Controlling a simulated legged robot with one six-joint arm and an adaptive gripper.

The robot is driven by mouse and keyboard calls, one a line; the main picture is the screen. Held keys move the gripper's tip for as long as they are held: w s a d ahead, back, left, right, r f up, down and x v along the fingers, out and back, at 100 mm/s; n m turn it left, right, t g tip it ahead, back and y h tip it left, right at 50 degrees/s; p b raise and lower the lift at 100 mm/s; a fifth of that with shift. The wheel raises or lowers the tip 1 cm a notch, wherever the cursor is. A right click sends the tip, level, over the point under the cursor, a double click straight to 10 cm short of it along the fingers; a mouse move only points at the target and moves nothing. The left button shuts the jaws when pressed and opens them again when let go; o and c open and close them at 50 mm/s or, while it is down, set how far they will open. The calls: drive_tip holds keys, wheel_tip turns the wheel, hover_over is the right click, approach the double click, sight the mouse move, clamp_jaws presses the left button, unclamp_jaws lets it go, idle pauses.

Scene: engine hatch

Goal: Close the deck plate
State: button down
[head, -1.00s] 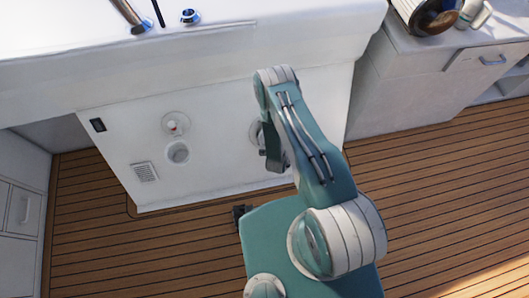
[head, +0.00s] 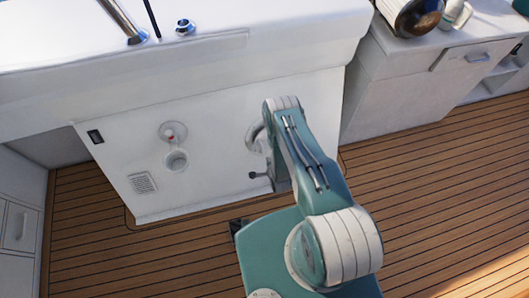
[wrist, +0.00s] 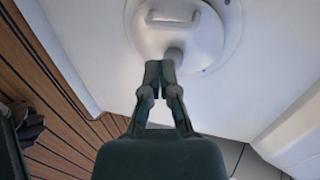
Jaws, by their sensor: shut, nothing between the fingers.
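The deck plate looks to be the round white disc with a loop handle (wrist: 178,38) in the wrist view, on the white panel. A pale rim shows around its right side and a short round stub at its lower edge. I cannot tell whether it sits flush. In the head view only the left part of a round white fitting (head: 254,136) shows; my arm hides the rest. My gripper (wrist: 160,66) is shut and empty, its fingertips overlapping the disc's lower edge beside the stub in the picture. I cannot tell whether they touch. In the head view my gripper (head: 256,176) shows small and dark.
The white panel (head: 215,185) also carries a fitting with a red centre (head: 172,132), a round port (head: 176,160), a vent (head: 142,183) and a dark switch (head: 95,137). A white counter overhangs it. Wooden deck (head: 440,190) lies clear at right; a cabinet (head: 400,95) stands behind.

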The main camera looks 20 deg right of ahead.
sight(263, 150)
drive_tip(key=x, duration=0.7)
drive_tip(key=shift+w+r, duration=0.15)
drive_tip(key=shift+w, duration=0.4)
drive_tip(key=shift+a, duration=0.1)
drive_tip(key=shift+w, duration=0.1)
